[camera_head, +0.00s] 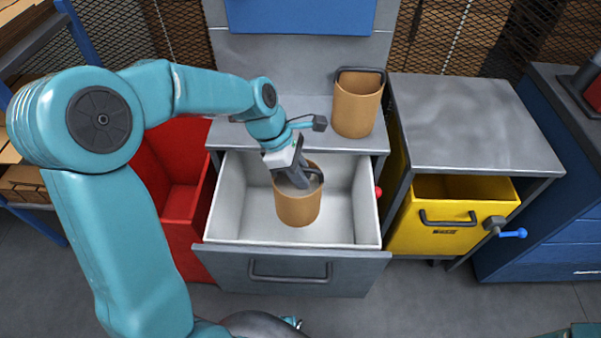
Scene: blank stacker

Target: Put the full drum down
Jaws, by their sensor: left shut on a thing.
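A tan cylindrical drum (298,208) stands upright inside the open white-lined drawer (245,243). My left gripper (302,180) reaches down into its top and is shut on it at the dark handle or rim; the fingers hide most of the opening. I cannot tell whether the drum's base touches the drawer floor. A second tan drum (357,108) with a dark handle stands on the grey cabinet top behind the drawer. Its contents cannot be seen clearly. My right gripper is not in view.
A red bin (183,195) stands left of the drawer. A grey-topped cabinet (470,120) with a yellow drawer (440,236) and a blue-handled valve or clamp (508,232) stands right. The drawer floor has free room on both sides of the drum.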

